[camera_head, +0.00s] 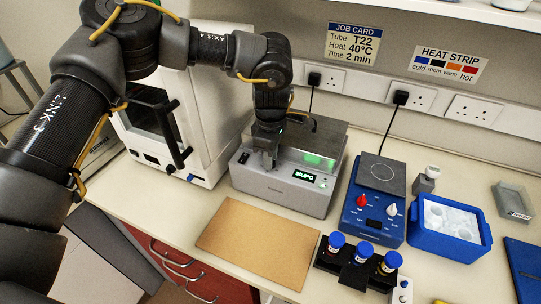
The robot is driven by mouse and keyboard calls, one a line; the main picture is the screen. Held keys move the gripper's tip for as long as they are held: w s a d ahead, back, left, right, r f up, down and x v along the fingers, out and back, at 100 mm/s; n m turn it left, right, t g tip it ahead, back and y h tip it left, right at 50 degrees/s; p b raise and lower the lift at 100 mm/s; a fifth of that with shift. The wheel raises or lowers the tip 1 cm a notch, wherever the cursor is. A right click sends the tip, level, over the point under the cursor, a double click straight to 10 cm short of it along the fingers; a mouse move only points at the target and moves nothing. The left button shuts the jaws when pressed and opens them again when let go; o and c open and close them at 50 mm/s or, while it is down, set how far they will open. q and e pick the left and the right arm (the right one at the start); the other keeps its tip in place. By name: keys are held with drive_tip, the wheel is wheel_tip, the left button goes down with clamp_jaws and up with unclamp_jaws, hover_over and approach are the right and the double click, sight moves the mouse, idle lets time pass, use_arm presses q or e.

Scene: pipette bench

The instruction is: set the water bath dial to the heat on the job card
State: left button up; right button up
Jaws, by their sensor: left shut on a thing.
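The job card (353,44) on the back wall reads Tube T22, Heat 40°C, Time 2 min. The water bath (283,192) is a grey box on the bench with a lit green display (304,176) that reads in °C; its digits are too small to read surely. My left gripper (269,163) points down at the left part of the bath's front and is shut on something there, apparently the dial. The dial itself is hidden behind the fingers. My right gripper is not in view.
A brown mat (257,243) lies in front of the bath. To the right stand a blue hotplate device (376,214), a blue ice box (449,243) and a black rack (345,272) with blue-capped tubes. A white cabinet machine (202,125) stands close on the left.

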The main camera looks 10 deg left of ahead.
use_arm(q)
drive_tip(key=m, duration=0.6)
idle(0.6)
drive_tip(key=o, duration=0.7)
wheel_tip(320, 180, up, 11)
drive_tip(key=p, duration=0.8)
drive_tip(key=shift+f, duration=0.1)
drive_tip(key=shift+s, duration=0.1)
